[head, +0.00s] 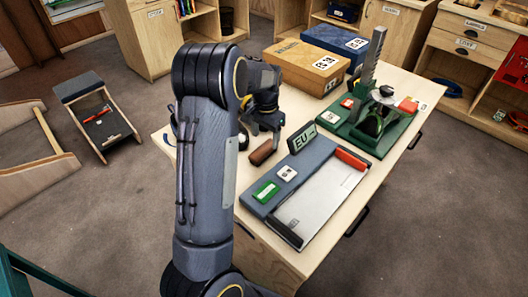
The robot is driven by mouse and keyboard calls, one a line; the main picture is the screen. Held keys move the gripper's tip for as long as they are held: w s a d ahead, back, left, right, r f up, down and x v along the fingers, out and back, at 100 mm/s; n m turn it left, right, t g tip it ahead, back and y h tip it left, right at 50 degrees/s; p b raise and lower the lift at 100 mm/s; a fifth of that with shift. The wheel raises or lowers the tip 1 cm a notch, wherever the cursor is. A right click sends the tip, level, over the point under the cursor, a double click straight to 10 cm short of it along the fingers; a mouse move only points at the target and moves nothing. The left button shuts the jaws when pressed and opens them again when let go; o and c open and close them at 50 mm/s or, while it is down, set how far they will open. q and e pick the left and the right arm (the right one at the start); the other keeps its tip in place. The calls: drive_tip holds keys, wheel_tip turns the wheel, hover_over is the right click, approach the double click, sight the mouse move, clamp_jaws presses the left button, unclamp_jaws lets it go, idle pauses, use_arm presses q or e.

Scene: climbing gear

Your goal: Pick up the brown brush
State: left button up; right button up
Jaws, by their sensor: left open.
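The brown brush (263,152) lies on the light wooden tabletop, left of a blue-grey flat device. Only its brown body shows clearly; its far end is close to my left gripper and partly hard to make out. My left gripper (268,132) is open, just behind and above the brush, with its fingers toward the table. I see nothing between its fingers. Whether it touches the brush I cannot tell. My left arm stands large in front and hides the left part of the table. My right gripper is not in view.
The blue-grey device (258,195) with a metal plate fills the table's near right. A green-based measuring stand (388,140) is behind it. An orange-brown box (288,68) and a blue box (338,38) stand at the back. A dark item shows beside my arm.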

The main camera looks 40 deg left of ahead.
sight(264, 148)
use_arm(q)
drive_tip(key=f, duration=0.6)
drive_tip(key=shift+s+a+f+p, duration=0.15)
drive_tip(key=shift+a+f+p, duration=0.1)
drive_tip(key=shift+p, duration=0.15)
drive_tip(key=shift+c, duration=0.2)
drive_tip(key=c, duration=1)
drive_tip(key=shift+c, duration=0.2)
drive_tip(key=shift+r, duration=0.1)
wheel_tip(264, 148, up, 10)
